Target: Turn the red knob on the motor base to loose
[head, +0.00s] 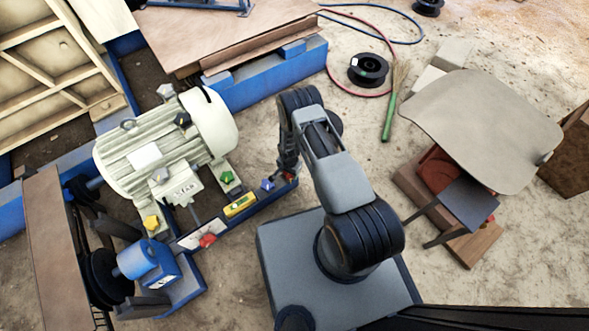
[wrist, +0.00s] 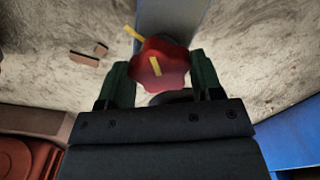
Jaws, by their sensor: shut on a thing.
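A red lobed knob (wrist: 170,62) with a yellow stripe sits between the green fingers of my gripper (wrist: 160,75) in the wrist view. The fingers are shut on it from both sides. A second yellow mark (wrist: 134,34) lies beyond the knob's upper left edge, at a different angle from the stripe. In the head view my gripper (head: 288,170) points down at the right end of the blue motor base (head: 262,201). The held knob is mostly hidden there. Another red knob (head: 207,240) is on the front of the base.
A cream motor (head: 160,145) stands on the base, with green (head: 227,178), yellow (head: 151,222) and blue (head: 267,184) knobs around it. A yellow level (head: 240,205) lies along the rail.

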